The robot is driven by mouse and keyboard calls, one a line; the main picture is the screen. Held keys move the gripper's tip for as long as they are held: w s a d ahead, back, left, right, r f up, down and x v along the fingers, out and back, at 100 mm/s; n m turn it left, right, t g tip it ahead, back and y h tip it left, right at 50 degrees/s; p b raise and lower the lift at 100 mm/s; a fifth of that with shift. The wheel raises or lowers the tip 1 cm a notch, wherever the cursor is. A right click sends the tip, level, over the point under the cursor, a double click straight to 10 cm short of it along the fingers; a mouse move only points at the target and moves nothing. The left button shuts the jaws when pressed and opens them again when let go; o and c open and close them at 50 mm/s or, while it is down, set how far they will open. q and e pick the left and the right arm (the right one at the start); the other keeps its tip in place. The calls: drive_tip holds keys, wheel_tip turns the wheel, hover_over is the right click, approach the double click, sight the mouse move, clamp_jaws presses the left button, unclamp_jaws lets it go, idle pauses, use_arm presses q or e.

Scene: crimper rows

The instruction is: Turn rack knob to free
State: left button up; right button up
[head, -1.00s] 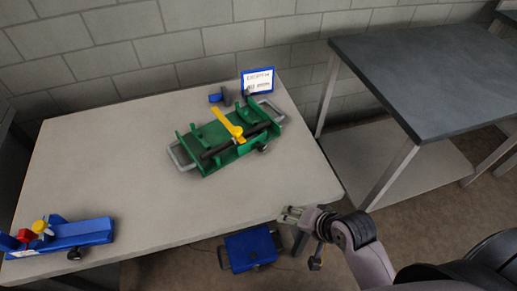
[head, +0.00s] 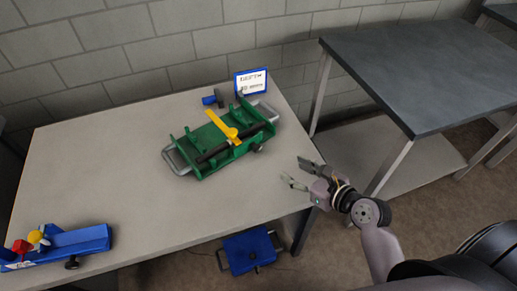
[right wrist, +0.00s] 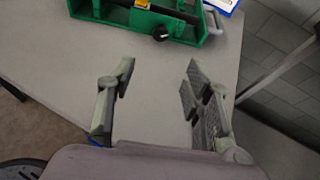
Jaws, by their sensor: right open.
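A green rack (head: 195,152) stands on the grey table, with a yellow lever (head: 221,125), a dark bar and grey end handles. A black knob (head: 257,148) sticks out of its near side, toward the right end. In the right wrist view, the knob (right wrist: 160,33) shows at the top, ahead of the fingers. My right gripper (head: 291,169) is open and empty near the table's right edge, apart from the rack and to the right of the knob. Its open fingers also show in the wrist view (right wrist: 159,75). My left gripper is out of view.
A blue device (head: 80,243) with red and yellow parts and its own black knob (head: 72,263) sits at the table's front left. A blue-framed sign (head: 251,82) and a small blue part (head: 209,100) are behind the rack. A dark table (head: 430,75) stands right.

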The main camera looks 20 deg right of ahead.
sight(259, 149)
drive_tip(key=x, duration=1.7)
drive_tip(key=shift+w+b, duration=0.2)
drive_tip(key=shift+b, duration=0.2)
clamp_jaws()
